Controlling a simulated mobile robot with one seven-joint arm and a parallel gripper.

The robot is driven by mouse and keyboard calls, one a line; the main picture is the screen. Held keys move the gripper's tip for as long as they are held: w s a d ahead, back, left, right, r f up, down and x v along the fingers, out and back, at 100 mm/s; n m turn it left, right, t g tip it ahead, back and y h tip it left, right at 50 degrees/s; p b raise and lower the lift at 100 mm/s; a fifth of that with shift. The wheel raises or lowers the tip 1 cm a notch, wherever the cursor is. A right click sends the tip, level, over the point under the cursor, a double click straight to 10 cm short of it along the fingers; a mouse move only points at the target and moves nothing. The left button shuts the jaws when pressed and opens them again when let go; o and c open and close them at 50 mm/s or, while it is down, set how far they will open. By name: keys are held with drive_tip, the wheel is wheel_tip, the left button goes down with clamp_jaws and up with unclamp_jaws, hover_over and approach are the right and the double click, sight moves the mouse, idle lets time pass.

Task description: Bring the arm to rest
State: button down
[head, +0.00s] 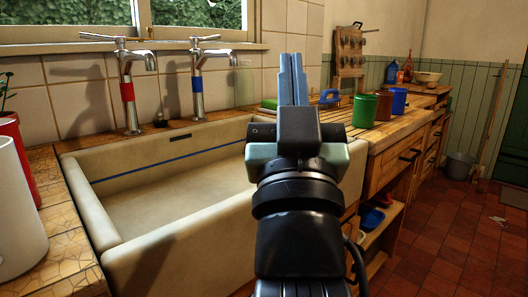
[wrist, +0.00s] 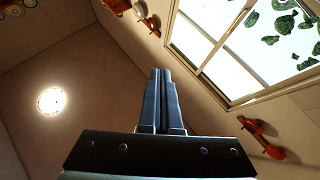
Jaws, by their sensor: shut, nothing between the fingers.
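My gripper (head: 293,75) points up in the middle of the head view, in front of the right end of the sink. Its two fingers are together with nothing between them. In the wrist view the gripper (wrist: 161,85) shows the same closed fingers. Behind it are the ceiling and the upper wall with a window. My arm rises from the bottom edge of the head view and hides part of the sink and counter.
A wide sink (head: 165,185) with two taps lies to the left. A white container (head: 17,215) stands at the near left. On the right counter are a green cup (head: 364,110), a brown cup (head: 384,105) and a blue cup (head: 398,101). The tiled floor (head: 440,240) at right is mostly clear.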

drive_tip(key=s+a+r+t+p, duration=0.1)
drive_tip(key=s+a+r, duration=0.15)
drive_tip(key=s, duration=0.35)
drive_tip(key=s+a+r+t, duration=0.1)
drive_tip(key=s+r, duration=0.3)
drive_tip(key=s, duration=0.1)
wheel_tip(320, 180, up, 38)
drive_tip(key=p, duration=3.8)
drive_tip(key=shift+d+f+y, duration=0.15)
drive_tip(key=shift+d+y, duration=0.1)
drive_tip(key=shift+y, duration=0.15)
